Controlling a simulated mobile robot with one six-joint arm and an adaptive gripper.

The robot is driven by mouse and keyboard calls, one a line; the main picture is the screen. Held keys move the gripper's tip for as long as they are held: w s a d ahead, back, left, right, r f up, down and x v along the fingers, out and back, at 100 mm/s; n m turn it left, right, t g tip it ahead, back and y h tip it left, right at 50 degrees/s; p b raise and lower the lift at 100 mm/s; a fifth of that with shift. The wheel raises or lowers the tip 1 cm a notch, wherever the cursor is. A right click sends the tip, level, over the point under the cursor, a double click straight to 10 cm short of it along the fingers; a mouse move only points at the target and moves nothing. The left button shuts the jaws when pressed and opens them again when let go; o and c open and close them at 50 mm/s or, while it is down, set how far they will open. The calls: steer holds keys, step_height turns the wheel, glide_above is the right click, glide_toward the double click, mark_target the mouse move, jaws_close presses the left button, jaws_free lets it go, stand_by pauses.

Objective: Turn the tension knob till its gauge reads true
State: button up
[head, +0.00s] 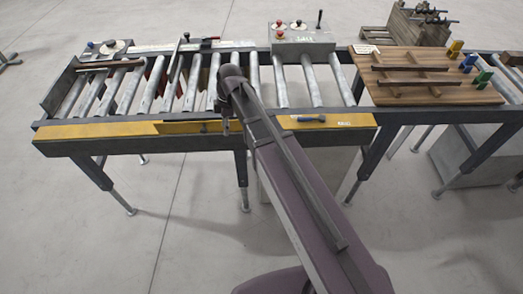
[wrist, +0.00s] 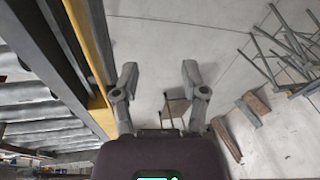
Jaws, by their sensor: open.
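In the head view my gripper is at the conveyor's front edge, mostly hidden by my arm, well apart from the knob. Neither knob nor dial shows in the wrist view.
A control box (head: 302,40) with red buttons and a lever stands at the conveyor's back. A blue-handled tool (head: 311,119) lies on the yellow front rail (head: 100,129). A wooden board (head: 425,88) with bars and coloured blocks is at right. Floor in front is clear.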

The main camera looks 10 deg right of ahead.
steer(key=s+d+f+m+t+b, duration=0.1)
steer(key=s+d+f+m+b, duration=0.2)
steer(key=d+f+m+b, duration=0.4)
steer(key=d+f+m, duration=0.1)
steer(key=d+m, duration=0.2)
steer(key=d, duration=0.1)
steer(key=shift+s+d+f+h, duration=0.2)
steer(key=shift+s+d+h, duration=0.1)
steer(key=shift+d+h, duration=0.1)
stand_by(0.4)
steer(key=s+d+m+t+h, duration=0.1)
steer(key=s+d+m, duration=0.4)
steer(key=d+m, duration=0.4)
stand_by(2.5)
stand_by(2.3)
